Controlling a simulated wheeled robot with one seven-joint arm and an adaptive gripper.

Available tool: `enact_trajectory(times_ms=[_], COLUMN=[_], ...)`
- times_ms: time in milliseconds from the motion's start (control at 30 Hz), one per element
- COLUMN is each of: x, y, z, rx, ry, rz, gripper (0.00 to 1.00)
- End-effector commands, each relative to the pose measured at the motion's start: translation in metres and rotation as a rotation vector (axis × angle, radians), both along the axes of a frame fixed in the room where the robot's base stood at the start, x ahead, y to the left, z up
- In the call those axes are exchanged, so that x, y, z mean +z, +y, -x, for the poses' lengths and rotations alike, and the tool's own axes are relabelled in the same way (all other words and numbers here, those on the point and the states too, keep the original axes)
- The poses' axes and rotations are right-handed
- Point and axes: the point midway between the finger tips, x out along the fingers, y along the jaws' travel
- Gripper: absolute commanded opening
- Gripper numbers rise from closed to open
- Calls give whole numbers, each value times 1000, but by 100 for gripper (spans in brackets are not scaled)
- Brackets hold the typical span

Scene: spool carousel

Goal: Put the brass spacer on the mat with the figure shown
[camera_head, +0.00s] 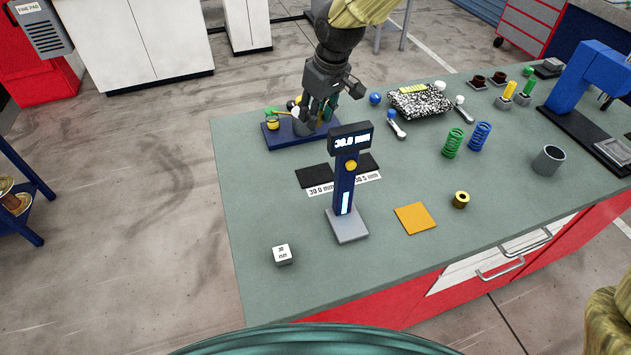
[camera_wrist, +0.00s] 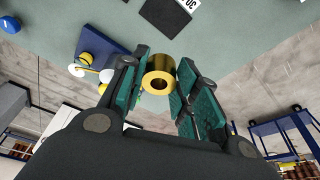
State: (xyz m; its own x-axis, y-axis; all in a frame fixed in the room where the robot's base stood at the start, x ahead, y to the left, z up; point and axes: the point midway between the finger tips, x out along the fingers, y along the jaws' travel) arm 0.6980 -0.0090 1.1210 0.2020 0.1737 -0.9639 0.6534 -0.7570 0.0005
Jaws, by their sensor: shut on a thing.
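My gripper (camera_wrist: 160,88) is shut on a brass spacer (camera_wrist: 158,69), a ring with its hole facing the wrist camera. In the head view my gripper (camera_head: 322,112) is above the blue board at the back left, and the held spacer is hidden or too small to make out there. The gauge display (camera_head: 351,141) on a blue post reads 30.0 mm. Two dark mats lie behind it: the left mat (camera_head: 314,177) has a label reading 30.0 mm, the right mat (camera_head: 369,165) one reading 30.5 mm. The post partly hides them. One mat shows in the wrist view (camera_wrist: 165,14).
The blue board (camera_head: 274,135) carries small yellow and white parts. Another brass ring (camera_head: 461,199) stands right of an orange square (camera_head: 416,217). A white cube (camera_head: 281,254) sits front left. Springs (camera_head: 479,136), a grey cup (camera_head: 548,159) and a blue press fill the right side.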

Motion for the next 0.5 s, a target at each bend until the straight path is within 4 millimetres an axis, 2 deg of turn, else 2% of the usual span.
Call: enact_trajectory(times_ms=[33,200,333,500], x=[-21,-51,-68,-78], y=[0,-1,-1,-2], z=[0,0,0,0], rx=[0,-1,-2,-2], ry=[-1,-1,-1,-1], rz=[-1,0,0,0], gripper=[0,0,0,0])
